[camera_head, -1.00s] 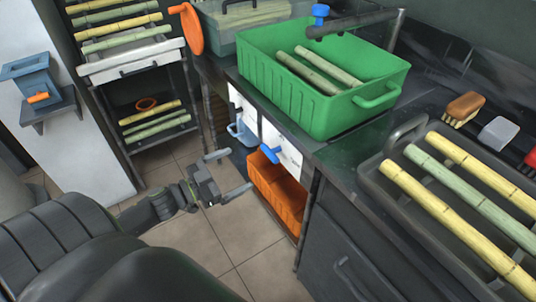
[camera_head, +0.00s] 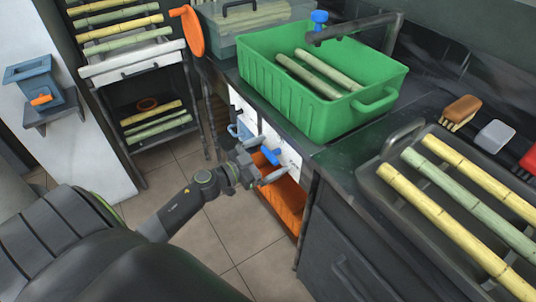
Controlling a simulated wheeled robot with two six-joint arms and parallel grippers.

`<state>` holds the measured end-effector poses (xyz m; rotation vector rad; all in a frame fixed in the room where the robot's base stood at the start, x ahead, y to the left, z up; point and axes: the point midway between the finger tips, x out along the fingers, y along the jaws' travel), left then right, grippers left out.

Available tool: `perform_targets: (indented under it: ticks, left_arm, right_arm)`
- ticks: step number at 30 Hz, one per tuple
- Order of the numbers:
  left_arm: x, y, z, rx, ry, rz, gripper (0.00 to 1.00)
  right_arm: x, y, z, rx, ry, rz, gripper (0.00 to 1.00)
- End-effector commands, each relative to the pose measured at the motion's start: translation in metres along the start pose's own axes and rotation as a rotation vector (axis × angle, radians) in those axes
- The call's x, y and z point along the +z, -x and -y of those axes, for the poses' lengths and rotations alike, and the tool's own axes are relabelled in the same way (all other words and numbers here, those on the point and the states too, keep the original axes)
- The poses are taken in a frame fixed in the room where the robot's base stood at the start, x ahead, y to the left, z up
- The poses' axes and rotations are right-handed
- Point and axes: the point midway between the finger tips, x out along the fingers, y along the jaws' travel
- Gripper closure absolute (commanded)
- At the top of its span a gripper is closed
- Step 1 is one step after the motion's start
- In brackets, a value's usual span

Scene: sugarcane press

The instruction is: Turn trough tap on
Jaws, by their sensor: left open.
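A blue tap handle (camera_head: 272,156) sits on the white front panel (camera_head: 287,152) under the counter, above an orange crate. My left gripper (camera_head: 270,160) is open at this handle, with one finger on its upper side and one on its lower side. I cannot tell whether the fingers touch it. Another blue tap knob (camera_head: 319,17) tops the dark faucet pipe (camera_head: 352,28) over the green basin (camera_head: 300,99). The frames do not show which one is the trough tap. My right gripper is out of view.
The orange crate (camera_head: 285,207) stands below the panel. A blue-grey fitting (camera_head: 240,131) is on the panel farther left. Sugarcane stalks lie in the basin, on the right tray (camera_head: 385,205) and on the left rack (camera_head: 128,70). The tiled floor in front is clear.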

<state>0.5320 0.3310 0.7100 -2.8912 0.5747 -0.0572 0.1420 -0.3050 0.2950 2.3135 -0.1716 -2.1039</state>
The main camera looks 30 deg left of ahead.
Motion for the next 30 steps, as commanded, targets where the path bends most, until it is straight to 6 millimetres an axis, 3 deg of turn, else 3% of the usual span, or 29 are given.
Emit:
perform_targets:
  ticks: [7, 17, 26, 30]
  left_arm:
    - [0.0, -0.001, 0.0, 0.0, 0.001, 0.0, 0.0]
    - [0.0, -0.001, 0.0, 0.0, 0.001, 0.0, 0.4]
    - [0.0, -0.001, 0.0, 0.0, -0.04, 0.001, 0.4]
    - [-0.001, -0.001, 0.0, -0.001, -0.109, 0.001, 0.4]
  right_arm:
    - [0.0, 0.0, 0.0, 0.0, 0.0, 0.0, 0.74]
    - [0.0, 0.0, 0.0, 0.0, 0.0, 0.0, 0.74]
    - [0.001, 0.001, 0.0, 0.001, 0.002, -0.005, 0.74]
    - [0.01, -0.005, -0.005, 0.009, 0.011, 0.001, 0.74]
